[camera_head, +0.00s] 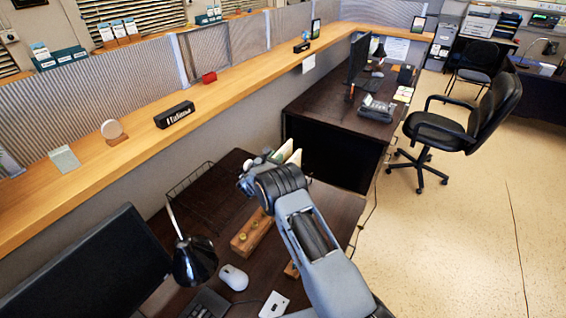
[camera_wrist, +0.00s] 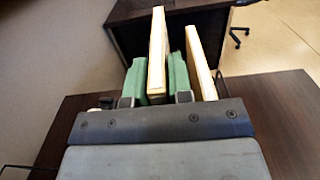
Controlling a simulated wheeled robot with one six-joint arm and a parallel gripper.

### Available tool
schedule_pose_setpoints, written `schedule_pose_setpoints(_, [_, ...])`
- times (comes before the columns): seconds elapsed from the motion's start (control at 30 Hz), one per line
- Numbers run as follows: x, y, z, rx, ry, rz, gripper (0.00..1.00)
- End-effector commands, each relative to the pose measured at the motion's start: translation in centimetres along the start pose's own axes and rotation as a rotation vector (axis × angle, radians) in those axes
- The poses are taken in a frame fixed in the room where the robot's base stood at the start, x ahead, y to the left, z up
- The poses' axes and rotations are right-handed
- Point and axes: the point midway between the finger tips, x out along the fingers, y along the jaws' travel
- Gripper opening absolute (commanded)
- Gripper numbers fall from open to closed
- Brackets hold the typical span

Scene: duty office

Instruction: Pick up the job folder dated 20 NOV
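In the head view the folder tops (camera_head: 288,154) show just beyond my wrist, which hides the rest. No date is readable on any folder, so I cannot tell which one is 20 NOV.
The folders stand over a dark desk (camera_head: 335,212). A wooden block (camera_head: 251,232), a white mouse (camera_head: 233,277), a black lamp (camera_head: 195,262) and a monitor (camera_head: 90,270) are nearby. The wooden counter (camera_head: 145,143) runs behind. Open floor (camera_head: 440,235) lies to the right, with an office chair (camera_head: 450,128).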

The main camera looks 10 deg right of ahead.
Motion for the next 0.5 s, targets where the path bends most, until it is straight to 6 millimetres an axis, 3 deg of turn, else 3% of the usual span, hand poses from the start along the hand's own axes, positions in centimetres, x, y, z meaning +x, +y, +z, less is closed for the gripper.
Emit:
schedule_pose_setpoints(0.2, [0.00,-0.01,0.01,0.000,0.000,0.000,0.00])
schedule_pose_setpoints(0.5, [0.00,0.00,0.07,0.001,-0.001,0.000,0.00])
